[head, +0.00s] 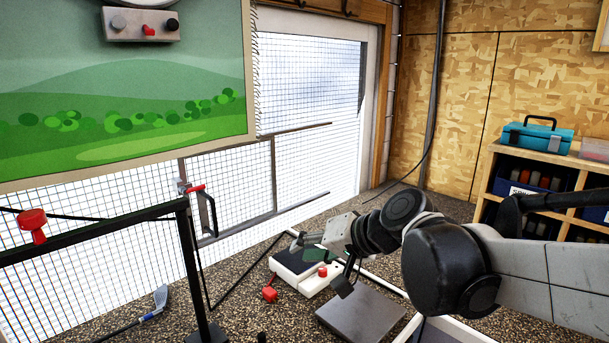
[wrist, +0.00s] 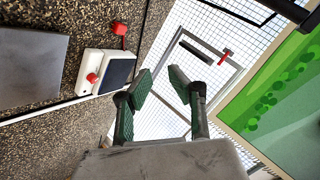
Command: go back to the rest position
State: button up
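My gripper (head: 318,264) is at the end of my arm, which reaches in from the right in the head view. In the wrist view my gripper (wrist: 161,84) has its two green-padded fingers spread apart, with nothing between them. In the head view it overlaps a white box with a dark panel and a red button (head: 301,283); I cannot tell how high above it the gripper is. The white box (wrist: 92,58) shows left of the fingers in the wrist view, apart from them. No rest position is marked in either view.
A grey plate (head: 361,314) lies beside the white box. A black stand (head: 189,265) with a red clamp (head: 33,222) is at left, near a golf club (head: 158,302). A mesh gate (head: 230,185) stands behind. A shelf (head: 488,183) with a teal toolbox (head: 537,138) is at right.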

jog(key=s+d+f+h, duration=0.4)
jog(key=s+d, duration=0.5)
jog(key=s+d+f+h, duration=0.3)
jog(key=s+d+h, duration=0.1)
jog(key=s+d, duration=0.4)
jog(key=d, duration=0.2)
jog(key=shift+s+d+f+n+h, duration=0.3)
jog(key=shift+s+f+n+h, duration=0.05)
jog(key=shift+s+n+h, duration=0.05)
